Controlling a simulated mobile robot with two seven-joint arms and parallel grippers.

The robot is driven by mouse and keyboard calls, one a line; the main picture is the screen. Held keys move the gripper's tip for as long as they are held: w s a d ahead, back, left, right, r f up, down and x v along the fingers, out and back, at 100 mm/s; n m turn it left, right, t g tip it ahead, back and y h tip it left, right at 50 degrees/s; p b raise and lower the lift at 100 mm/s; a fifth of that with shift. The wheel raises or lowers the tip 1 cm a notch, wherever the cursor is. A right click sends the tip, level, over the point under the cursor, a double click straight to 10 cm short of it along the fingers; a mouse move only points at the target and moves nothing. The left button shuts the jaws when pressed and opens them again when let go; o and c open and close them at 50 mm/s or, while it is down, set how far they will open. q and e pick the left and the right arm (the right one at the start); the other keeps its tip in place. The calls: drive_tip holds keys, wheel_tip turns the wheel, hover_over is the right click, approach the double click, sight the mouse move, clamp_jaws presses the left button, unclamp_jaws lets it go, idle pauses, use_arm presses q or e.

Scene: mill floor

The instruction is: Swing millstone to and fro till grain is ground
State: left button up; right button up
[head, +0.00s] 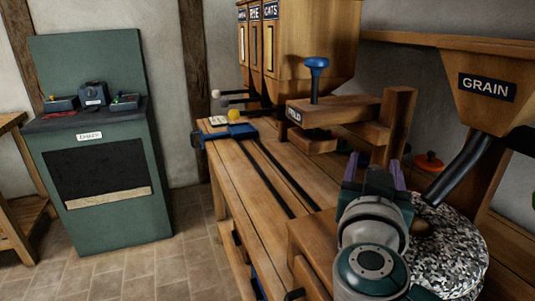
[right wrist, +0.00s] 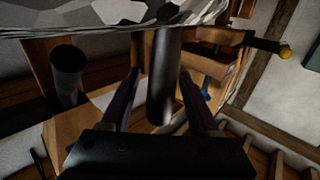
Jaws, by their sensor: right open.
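The millstone (head: 455,255) is a round, speckled grey stone at the lower right, partly covered by my right arm. Its speckled edge also shows along the top of the right wrist view (right wrist: 120,18). My right gripper (head: 374,172) is beside the stone, its purple fingers apart. In the right wrist view, a dark upright cylinder (right wrist: 163,85), apparently the stone's handle, stands between the open fingers; I cannot tell whether either touches it. The GRAIN hopper (head: 460,58) hangs above, its dark chute (head: 462,170) slanting down toward the stone. No ground grain is discernible. My left gripper is out of view.
The wooden bench (head: 255,205) runs back from the stone, with a wooden press with a blue knob (head: 317,65) and a blue clamp (head: 230,133) on it. Labelled bins (head: 310,50) stand behind. A green cabinet (head: 95,130) stands left, with open floor before the bench.

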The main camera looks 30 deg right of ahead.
drive_tip(key=shift+s+a, duration=0.1)
drive_tip(key=shift+c, duration=0.4)
clamp_jaws()
drive_tip(key=shift+f, duration=0.1)
idle(0.8)
